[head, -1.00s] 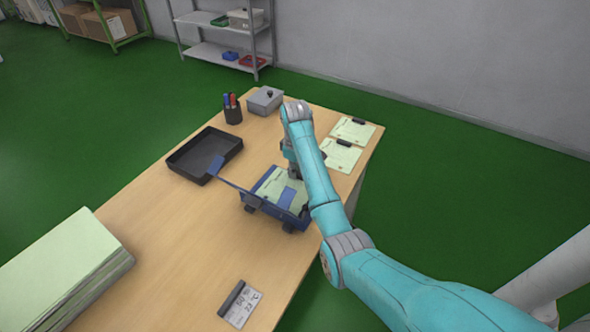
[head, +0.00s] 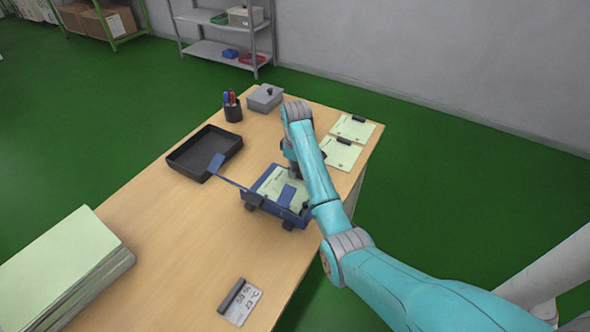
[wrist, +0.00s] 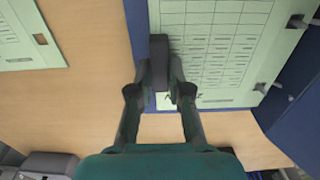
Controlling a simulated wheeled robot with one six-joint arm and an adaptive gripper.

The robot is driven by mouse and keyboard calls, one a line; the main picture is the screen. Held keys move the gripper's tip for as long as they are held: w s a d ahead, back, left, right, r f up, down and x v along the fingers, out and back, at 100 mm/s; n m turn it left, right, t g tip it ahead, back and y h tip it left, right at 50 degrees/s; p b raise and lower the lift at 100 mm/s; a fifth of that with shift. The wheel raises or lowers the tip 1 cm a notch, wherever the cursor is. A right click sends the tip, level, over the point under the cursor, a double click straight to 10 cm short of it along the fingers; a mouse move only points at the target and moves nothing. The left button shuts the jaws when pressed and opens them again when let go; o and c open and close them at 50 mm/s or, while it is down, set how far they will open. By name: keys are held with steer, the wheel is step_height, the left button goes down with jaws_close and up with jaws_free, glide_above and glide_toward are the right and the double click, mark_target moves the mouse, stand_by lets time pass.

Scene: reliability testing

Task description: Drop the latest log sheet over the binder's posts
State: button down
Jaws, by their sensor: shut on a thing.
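The blue binder (wrist: 295,110) shows to the right. My gripper (wrist: 159,80) is shut on a dark clip (wrist: 159,50) at the sheet's left edge. In the head view my arm mostly hides the gripper.
A black tray (head: 190,170), pen cup (head: 233,111) and grey box (head: 265,97) stand behind. Clipped sheets (head: 340,154) lie right. A paper stack (head: 66,262) and a card (head: 241,305) are nearer.

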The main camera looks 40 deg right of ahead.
steer(key=shift+f, duration=0.55)
steer(key=c, duration=1)
jaws_free()
